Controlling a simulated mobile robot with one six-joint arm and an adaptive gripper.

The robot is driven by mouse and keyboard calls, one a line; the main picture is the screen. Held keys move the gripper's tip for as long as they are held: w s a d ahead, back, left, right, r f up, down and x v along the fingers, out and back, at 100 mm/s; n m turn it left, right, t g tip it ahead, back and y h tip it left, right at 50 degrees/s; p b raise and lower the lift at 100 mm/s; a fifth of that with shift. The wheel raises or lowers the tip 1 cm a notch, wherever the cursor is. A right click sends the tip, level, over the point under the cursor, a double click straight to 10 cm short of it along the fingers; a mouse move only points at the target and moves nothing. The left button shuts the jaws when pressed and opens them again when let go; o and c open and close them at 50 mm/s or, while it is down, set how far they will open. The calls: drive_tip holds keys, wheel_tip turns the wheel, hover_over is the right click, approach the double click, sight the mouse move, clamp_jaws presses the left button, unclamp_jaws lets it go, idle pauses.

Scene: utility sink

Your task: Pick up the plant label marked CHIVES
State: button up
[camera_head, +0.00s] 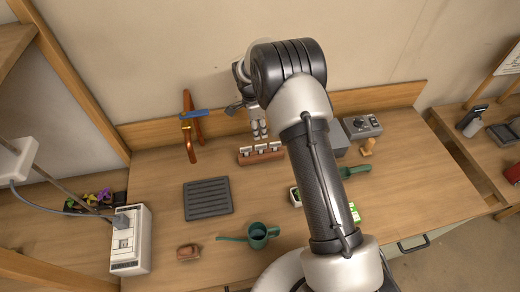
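A small reddish-brown wooden rack (246,159) stands on the bench below my gripper. Several small white labels (261,148) stand in it in a row. Their lettering is too small to read, so I cannot tell which one is marked CHIVES. My gripper (260,136) points down just behind or above the rack, near its middle. Its fingers are too small here to show whether they are open or shut, or whether they touch a label. My arm crosses the right middle of the view and hides part of the bench.
A dark ribbed tray (208,198) and a green watering can (258,236) are at the front left. A white power box (130,240) stands at the left edge. Copper pipes (189,130) rise behind. A grey control box (362,125) and a green-handled tool (356,170) are right of my arm.

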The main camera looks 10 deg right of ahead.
hover_over(261, 146)
drive_tip(key=w, duration=0.1)
wheel_tip(261, 146, down, 4)
drive_tip(key=f, duration=0.5)
drive_tip(key=shift+s, duration=0.35)
drive_tip(key=shift+w+f, duration=0.1)
drive_tip(key=shift+f, duration=0.2)
drive_tip(key=shift+c, duration=0.5)
clamp_jaws()
